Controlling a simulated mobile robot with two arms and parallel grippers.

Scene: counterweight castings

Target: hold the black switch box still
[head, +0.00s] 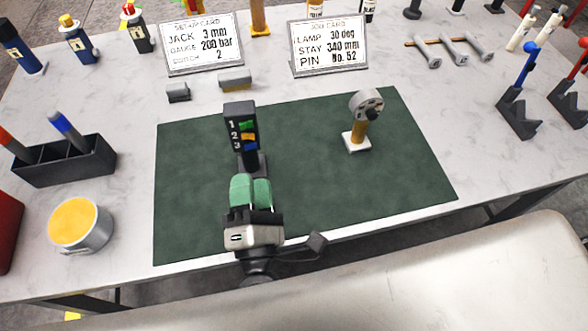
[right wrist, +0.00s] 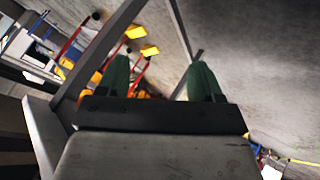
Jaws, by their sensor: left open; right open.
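The black switch box (head: 239,128) stands upright on a dark post and foot on the green mat (head: 310,210). Its face carries the numbers 1, 2 and 3 beside green, yellow and blue switches. My left gripper (head: 251,184) has green fingers and is open, with a narrow gap between them. It is just in front of the box's foot, below the box in the head view. Whether it touches the foot I cannot tell; its fingers hide part of the foot. My right gripper (right wrist: 160,78) is open and empty in the right wrist view, away from the box.
A grey round-headed gauge (head: 366,105) on a brass post stands on the mat's right. Two cards, the setup card (head: 201,42) and job card (head: 329,46), stand behind. A black pen holder (head: 65,162) and yellow-topped tin (head: 80,224) are at left. The mat between box and gauge is clear.

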